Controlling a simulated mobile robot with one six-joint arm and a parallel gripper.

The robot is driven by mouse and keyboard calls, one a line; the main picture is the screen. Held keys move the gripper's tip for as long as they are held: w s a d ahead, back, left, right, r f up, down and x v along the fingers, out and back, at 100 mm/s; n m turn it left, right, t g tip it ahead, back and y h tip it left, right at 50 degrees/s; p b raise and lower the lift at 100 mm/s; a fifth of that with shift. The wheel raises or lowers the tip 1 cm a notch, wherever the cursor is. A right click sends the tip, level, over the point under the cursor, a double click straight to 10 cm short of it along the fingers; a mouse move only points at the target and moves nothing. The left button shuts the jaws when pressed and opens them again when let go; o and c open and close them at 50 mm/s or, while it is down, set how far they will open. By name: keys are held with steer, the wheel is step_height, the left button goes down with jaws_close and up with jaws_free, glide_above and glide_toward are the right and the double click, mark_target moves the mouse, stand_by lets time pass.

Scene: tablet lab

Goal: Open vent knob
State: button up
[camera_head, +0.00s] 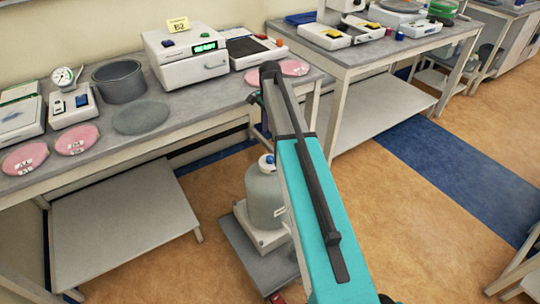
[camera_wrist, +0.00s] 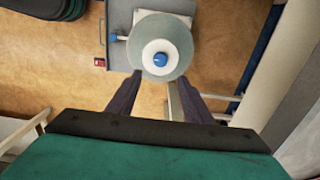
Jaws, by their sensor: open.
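The blue vent knob (camera_wrist: 160,59) sits at the centre of a white cap on a round grey-green vessel (camera_wrist: 160,27) in the wrist view. In the head view the knob (camera_head: 269,159) tops the vessel (camera_head: 263,192), which stands upright on a low platform. My gripper (camera_wrist: 160,80) shows two dark fingers, apart and empty, pointing toward the vessel. In the picture the knob lies just beyond the fingertips, centred between them. I see no contact. The gripper is not clear in the head view, where my teal arm partly covers the vessel's right side.
A grey bench (camera_head: 170,116) at the left holds a white instrument with a B2 sign (camera_head: 178,25), a grey pot (camera_head: 120,82) and pink discs. A second bench (camera_head: 365,52) stands at back right. Open tan floor (camera_head: 430,200) lies to the right.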

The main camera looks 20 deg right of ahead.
mark_target(270, 157)
steer(key=shift+f, duration=0.1)
stand_by(0.4)
steer(key=shift+f+p, duration=0.65)
steer(key=shift+f, duration=6.1)
steer(key=c, duration=1.1)
